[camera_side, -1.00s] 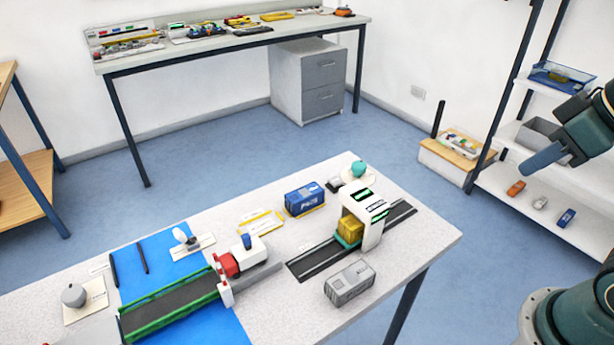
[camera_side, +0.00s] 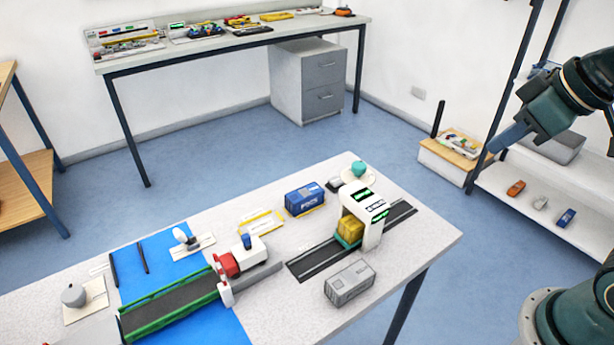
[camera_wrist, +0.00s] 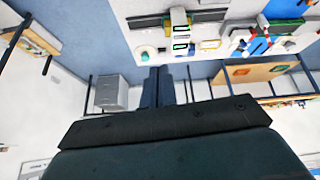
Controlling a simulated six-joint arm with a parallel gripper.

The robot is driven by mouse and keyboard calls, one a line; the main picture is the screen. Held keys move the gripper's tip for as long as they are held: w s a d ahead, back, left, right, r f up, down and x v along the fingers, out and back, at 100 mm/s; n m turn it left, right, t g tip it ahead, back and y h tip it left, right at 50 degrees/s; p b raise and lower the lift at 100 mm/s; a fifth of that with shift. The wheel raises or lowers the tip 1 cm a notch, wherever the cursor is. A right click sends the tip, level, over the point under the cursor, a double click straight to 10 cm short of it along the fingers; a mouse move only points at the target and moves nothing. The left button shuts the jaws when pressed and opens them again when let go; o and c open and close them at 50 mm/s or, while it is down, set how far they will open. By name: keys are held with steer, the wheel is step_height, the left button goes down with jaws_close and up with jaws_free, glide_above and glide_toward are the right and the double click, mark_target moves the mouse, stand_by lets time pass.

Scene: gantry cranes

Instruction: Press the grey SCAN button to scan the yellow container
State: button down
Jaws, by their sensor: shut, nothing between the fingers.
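The yellow container (camera_side: 350,228) sits on a small teal carriage (camera_side: 347,241) under the white scanner arch (camera_side: 369,227). A grey rounded knob (camera_side: 74,295) stands on a beige plate at the table's left; its label is not readable. A teal rounded knob (camera_side: 359,168) is on another plate behind the arch, and it also shows in the wrist view (camera_wrist: 145,56). My gripper (camera_side: 494,147) is shut and empty, raised in the air right of the table, far from both knobs. Its fingers show pressed together in the wrist view (camera_wrist: 158,72).
A blue container (camera_side: 304,198) and a grey container (camera_side: 349,283) stand on either side of the dark track (camera_side: 304,266). Shelving (camera_side: 490,186) stands beside my arm.

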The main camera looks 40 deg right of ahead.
steer(key=w+n, duration=0.3)
steer(key=w, duration=0.7)
steer(key=n+t+y, duration=0.2)
steer(key=n+t, duration=0.1)
steer(key=n, duration=0.4)
glide_above(339, 182)
step_height(339, 182, down, 19)
steer(key=shift+f, duration=0.2)
steer(key=shift+f, duration=0.1)
steer(key=shift+f, duration=4.3)
